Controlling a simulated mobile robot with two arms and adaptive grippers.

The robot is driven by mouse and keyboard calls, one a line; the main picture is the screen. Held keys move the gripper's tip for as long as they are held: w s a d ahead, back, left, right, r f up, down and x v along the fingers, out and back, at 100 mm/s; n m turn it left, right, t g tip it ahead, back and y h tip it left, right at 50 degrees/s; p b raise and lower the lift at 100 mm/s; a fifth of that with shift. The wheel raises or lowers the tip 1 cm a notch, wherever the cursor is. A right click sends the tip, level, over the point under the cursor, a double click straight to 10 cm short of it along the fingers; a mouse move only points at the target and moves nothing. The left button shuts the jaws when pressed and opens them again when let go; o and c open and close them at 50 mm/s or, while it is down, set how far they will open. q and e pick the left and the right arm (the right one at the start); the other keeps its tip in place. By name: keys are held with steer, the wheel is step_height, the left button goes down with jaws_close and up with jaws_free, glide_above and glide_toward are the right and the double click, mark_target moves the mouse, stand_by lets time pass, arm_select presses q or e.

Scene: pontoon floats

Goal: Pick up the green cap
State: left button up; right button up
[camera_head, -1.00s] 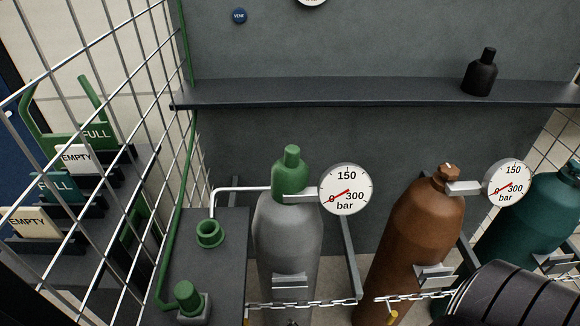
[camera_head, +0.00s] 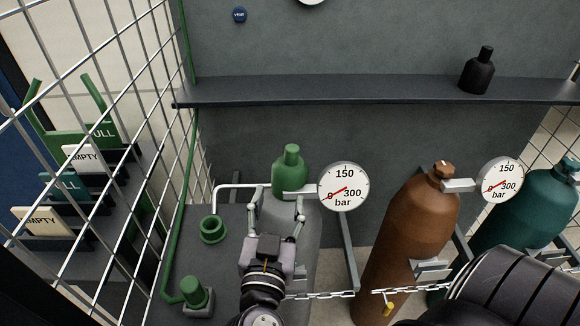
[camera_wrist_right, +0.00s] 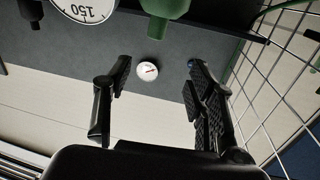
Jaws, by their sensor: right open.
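A green cap-shaped top (camera_head: 290,174) with a narrow neck sits upright on the grey cylinder (camera_head: 306,240), beside a pressure gauge (camera_head: 343,188). A smaller green cap-like piece (camera_head: 194,291) stands on the dark ledge at the lower left, near a green ring (camera_head: 212,230). My right gripper (camera_head: 279,205) is open and empty, in front of the grey cylinder and just below its green top. In the right wrist view, the green top (camera_wrist_right: 165,12) shows at the upper edge, beyond the open fingers (camera_wrist_right: 158,78). My left gripper is not in view.
A white pipe (camera_head: 240,187) runs close to the green top. A brown cylinder (camera_head: 410,235) with its own gauge (camera_head: 500,180) stands to the right. A chain (camera_head: 320,295) crosses in front. A wire mesh (camera_head: 120,150) closes the left. A black cap-shaped piece (camera_head: 478,72) stands on the shelf (camera_head: 350,91).

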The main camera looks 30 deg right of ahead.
steer(key=p, duration=0.4)
glide_toward(291, 157)
steer(key=x, duration=0.5)
steer(key=shift+w+a+r, duration=0.15)
steer(key=shift+w+r, duration=0.1)
steer(key=shift+r, duration=0.1)
steer(key=shift+w, duration=0.2)
steer(key=p+x, duration=0.2)
steer(key=x, duration=0.1)
steer(key=p+x, duration=0.1)
steer(key=shift+d+f, duration=0.25)
steer(key=shift+d, duration=0.3)
steer(key=shift+d+f, duration=0.1)
steer(key=shift+c, duration=0.5)
jaws_close()
